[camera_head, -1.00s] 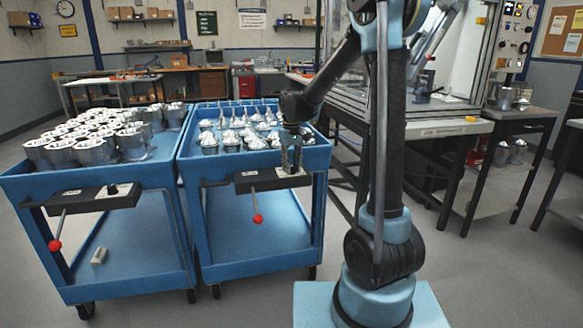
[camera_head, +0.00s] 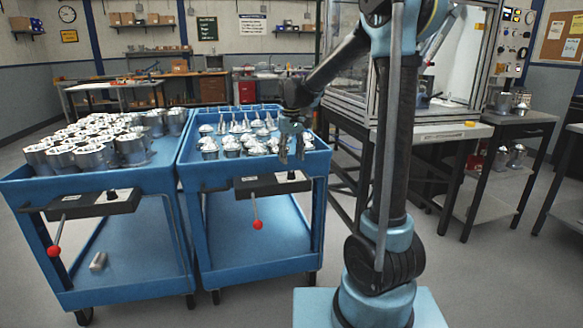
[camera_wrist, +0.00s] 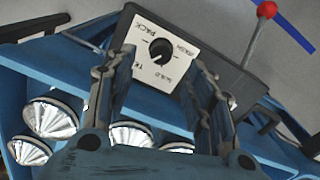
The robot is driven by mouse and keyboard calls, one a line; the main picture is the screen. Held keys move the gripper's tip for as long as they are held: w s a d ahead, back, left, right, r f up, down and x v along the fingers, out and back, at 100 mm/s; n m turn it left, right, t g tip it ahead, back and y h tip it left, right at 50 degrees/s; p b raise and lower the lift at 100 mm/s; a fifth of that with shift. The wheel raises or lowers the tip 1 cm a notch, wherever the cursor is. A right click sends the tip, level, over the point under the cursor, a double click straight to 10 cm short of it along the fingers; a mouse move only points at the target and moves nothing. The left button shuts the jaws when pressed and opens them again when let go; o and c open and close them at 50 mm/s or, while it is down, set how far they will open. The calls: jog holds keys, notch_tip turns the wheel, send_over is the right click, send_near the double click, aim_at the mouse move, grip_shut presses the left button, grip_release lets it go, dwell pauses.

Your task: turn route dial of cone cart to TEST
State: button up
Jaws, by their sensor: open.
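The cone cart (camera_head: 218,215) is the blue cart in the middle of the head view, with shiny cone parts (camera_head: 238,140) on its top. A black control box (camera_head: 262,186) is on its front edge, with the small black route dial (camera_head: 291,176). In the wrist view the dial (camera_wrist: 160,51) sits on a white plate (camera_wrist: 150,72). PACK and WASH are readable; a label starting "TE" is partly hidden by a finger. I cannot tell surely where the pointer points. My gripper (camera_head: 291,156) is open and empty above the dial; its fingers (camera_wrist: 160,75) frame it in the wrist view, apart from it.
A red-knobbed lever (camera_head: 257,224) hangs from the box. A second blue cart (camera_head: 100,183), with cylindrical metal housings (camera_head: 95,143) and its own control box (camera_head: 95,202), stands close on the left. A machine bench (camera_head: 440,132) is at the right. Grey floor is open in front.

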jog(key=shift+r, duration=2.7)
jog(key=shift+r, duration=0.1)
notch_tip(320, 180, up, 5)
jog(key=m, duration=0.1)
send_over(291, 175)
jog(key=w, duration=0.2)
notch_tip(291, 175, down, 17)
jog(key=shift+s+f, duration=0.1)
jog(key=shift+s, duration=0.05)
jog(key=c, duration=1.1)
